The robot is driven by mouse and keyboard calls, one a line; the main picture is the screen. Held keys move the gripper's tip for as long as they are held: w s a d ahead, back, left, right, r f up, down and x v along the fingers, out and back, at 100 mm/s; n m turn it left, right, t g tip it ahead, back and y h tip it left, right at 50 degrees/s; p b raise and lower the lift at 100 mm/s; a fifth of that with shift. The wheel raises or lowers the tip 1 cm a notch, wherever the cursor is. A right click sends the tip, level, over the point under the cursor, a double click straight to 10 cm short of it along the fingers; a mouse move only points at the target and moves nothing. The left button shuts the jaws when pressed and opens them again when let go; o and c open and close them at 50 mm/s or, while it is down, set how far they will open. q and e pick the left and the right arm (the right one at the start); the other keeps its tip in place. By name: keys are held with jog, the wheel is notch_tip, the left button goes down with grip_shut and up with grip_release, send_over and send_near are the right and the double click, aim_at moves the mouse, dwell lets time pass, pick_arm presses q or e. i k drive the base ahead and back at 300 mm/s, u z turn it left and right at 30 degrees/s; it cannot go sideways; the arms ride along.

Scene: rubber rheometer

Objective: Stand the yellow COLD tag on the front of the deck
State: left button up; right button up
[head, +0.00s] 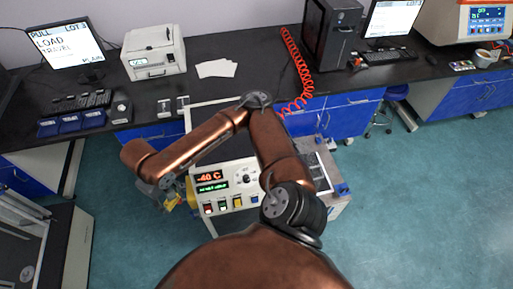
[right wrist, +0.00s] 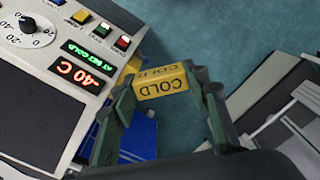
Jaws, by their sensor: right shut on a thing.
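The yellow COLD tag (right wrist: 160,84) is a small folded piece with black lettering on two faces. My right gripper (right wrist: 165,98) is shut on it, one finger at each end. In the head view a bit of the tag (head: 170,204) shows at the left end of the machine. The machine's front panel (head: 228,190) has a red "-40 C" display, a green display, a dial and coloured buttons; the panel also shows in the right wrist view (right wrist: 45,75). My arm hides part of the deck. My left gripper is not in view.
A black bench (head: 230,85) runs behind, with monitors, a white printer-like box (head: 153,52) and blue trays (head: 72,122). A coiled red hose (head: 297,65) hangs over the bench. A grey-framed unit (head: 45,250) stands at lower left. The floor at right is mostly clear.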

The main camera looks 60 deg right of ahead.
aim_at(326, 161)
jog(key=k, duration=1.45)
jog(key=z, duration=1.45)
jog(key=i, duration=1.7)
